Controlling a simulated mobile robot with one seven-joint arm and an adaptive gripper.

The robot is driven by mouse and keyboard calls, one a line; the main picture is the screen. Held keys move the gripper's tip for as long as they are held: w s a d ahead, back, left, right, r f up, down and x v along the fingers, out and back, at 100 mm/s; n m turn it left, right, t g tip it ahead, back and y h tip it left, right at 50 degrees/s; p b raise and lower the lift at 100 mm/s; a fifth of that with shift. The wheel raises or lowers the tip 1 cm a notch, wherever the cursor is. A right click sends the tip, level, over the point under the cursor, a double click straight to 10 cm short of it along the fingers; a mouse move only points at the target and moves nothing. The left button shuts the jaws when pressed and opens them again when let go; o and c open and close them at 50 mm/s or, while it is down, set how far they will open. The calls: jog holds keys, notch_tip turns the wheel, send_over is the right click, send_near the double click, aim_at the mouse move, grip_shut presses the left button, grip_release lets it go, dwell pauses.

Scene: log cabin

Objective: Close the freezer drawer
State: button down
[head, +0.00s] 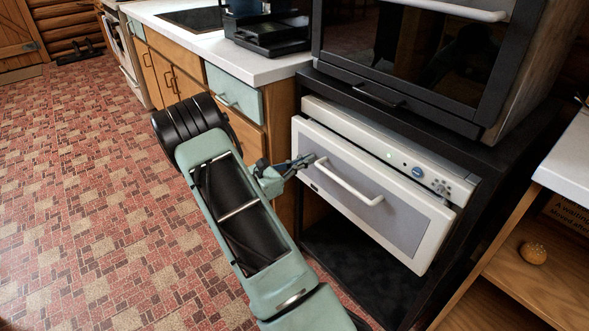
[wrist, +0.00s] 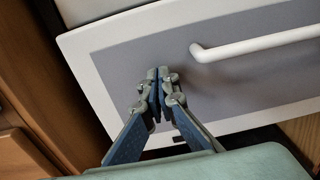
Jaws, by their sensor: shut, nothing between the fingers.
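The drawer front (head: 408,217) is white with a grey panel and a white bar handle (head: 350,185), in a black cabinet below a dark-glass appliance. It stands a little forward of the control strip (head: 385,150) above it. My gripper (head: 309,159) is at the left part of this front, near the handle's left end. In the wrist view, my gripper's fingertips (wrist: 160,73) are together and empty in front of the grey panel (wrist: 120,55), left of the handle (wrist: 240,47). I cannot tell whether the fingertips touch the panel.
Wooden cabinets with a white counter (head: 195,40) stand to the left of the drawer. A wooden shelf (head: 540,275) with a small round brown item (head: 533,253) is at the right. The tiled floor (head: 70,190) at the left is open.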

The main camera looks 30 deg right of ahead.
jog(key=shift+d, duration=0.3)
jog(key=d, duration=0.4)
jog(key=shift+w+d, duration=0.15)
jog(key=shift+w, duration=0.05)
jog(key=shift+d+r, duration=0.1)
jog(key=shift+d, duration=0.15)
jog(key=p, duration=0.3)
send_near(315, 155)
jog(key=a, duration=0.2)
jog(key=shift+s+a, duration=0.1)
jog(key=shift+a, duration=0.2)
